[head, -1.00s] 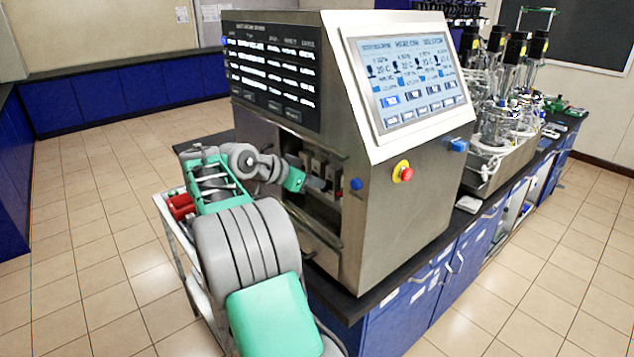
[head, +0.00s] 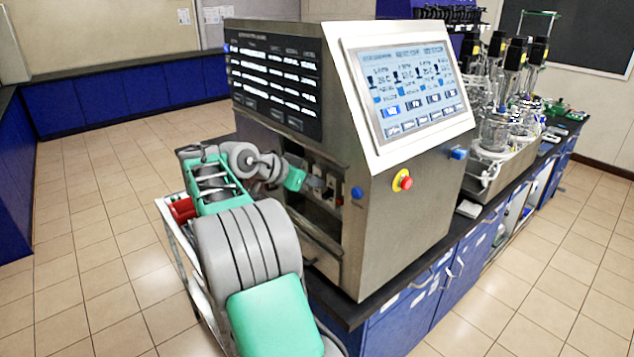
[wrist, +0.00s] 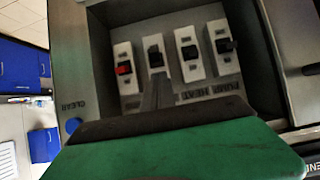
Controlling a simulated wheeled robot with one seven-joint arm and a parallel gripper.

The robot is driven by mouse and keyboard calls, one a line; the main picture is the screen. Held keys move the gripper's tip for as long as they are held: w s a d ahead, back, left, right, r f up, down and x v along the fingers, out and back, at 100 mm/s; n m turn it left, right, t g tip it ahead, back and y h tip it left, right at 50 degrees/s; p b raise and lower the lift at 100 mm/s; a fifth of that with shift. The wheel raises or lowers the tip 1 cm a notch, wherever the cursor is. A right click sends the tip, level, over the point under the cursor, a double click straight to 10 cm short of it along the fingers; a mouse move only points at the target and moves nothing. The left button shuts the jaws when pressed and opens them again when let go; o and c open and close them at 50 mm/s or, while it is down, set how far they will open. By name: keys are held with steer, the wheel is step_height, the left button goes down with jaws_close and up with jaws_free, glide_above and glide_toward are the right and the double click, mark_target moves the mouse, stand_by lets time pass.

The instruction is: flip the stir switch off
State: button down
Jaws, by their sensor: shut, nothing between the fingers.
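A recessed panel in the steel console holds a row of several rocker switches on white plates, seen in the wrist view. The leftmost switch (wrist: 124,68) has a red lever; the second (wrist: 155,57), third (wrist: 190,51) and rightmost (wrist: 226,46) have dark levers. In the head view, my gripper (head: 312,183) is at the console's recess.
A blue button (wrist: 73,125) marked CLEAR sits left of the recess. The console (head: 400,225) carries a screen (head: 410,85) and a red stop button (head: 403,180) on its side. Glass vessels (head: 500,125) stand behind on the bench. The tiled floor at left is open.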

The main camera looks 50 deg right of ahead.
steer(key=w+a+r, duration=0.2)
steer(key=a, duration=0.8)
steer(key=shift+w+a+r, duration=0.15)
steer(key=shift+w+a, duration=0.05)
steer(key=shift+a, duration=0.15)
